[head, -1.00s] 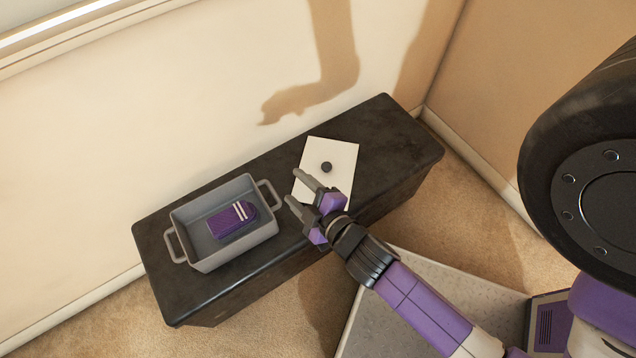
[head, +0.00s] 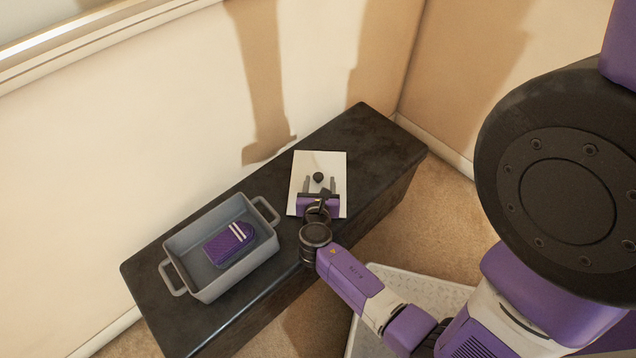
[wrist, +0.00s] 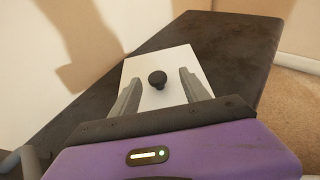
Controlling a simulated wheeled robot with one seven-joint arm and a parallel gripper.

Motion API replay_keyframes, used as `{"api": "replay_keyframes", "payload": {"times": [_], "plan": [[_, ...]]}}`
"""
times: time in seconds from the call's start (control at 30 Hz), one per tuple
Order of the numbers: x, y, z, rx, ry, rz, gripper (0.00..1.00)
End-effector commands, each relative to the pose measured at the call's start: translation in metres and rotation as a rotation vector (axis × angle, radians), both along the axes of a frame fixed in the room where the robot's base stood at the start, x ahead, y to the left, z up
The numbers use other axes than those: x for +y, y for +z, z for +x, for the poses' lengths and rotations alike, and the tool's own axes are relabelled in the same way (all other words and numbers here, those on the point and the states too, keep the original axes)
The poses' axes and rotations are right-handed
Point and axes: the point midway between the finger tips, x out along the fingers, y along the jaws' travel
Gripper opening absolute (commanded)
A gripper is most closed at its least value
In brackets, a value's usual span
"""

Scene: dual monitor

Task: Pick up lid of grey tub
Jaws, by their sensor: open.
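The lid (head: 331,164) is a flat, pale square panel with a dark round knob (head: 318,177) in its middle. It lies on the dark bench, apart from the grey tub (head: 186,240). My gripper (head: 320,183) is open over the lid, with its fingertips on either side of the knob. In the wrist view the knob (wrist: 157,79) stands between the two grey fingers, a little beyond the middle of the gap, and the lid (wrist: 176,62) spreads beneath them. I cannot tell whether the fingers touch the lid.
The tub has two side handles and holds a purple object with white stripes (head: 228,243). The black bench (head: 375,140) stands along the cream wall. Free bench top lies right of the lid and between the lid and tub. Carpet (head: 450,215) is in front.

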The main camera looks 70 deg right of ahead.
Motion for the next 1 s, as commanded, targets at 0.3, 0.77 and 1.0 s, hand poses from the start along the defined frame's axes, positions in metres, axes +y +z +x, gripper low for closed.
{"api": "replay_keyframes", "payload": {"times": [0.3,0.77,1.0], "plan": [[-0.034,-0.023,0.014,-0.004,-0.002,0.001,0.54],[-0.041,-0.024,0.016,-0.004,0.002,0.002,0.32],[-0.041,-0.024,0.016,-0.005,0.001,0.001,0.00]]}}
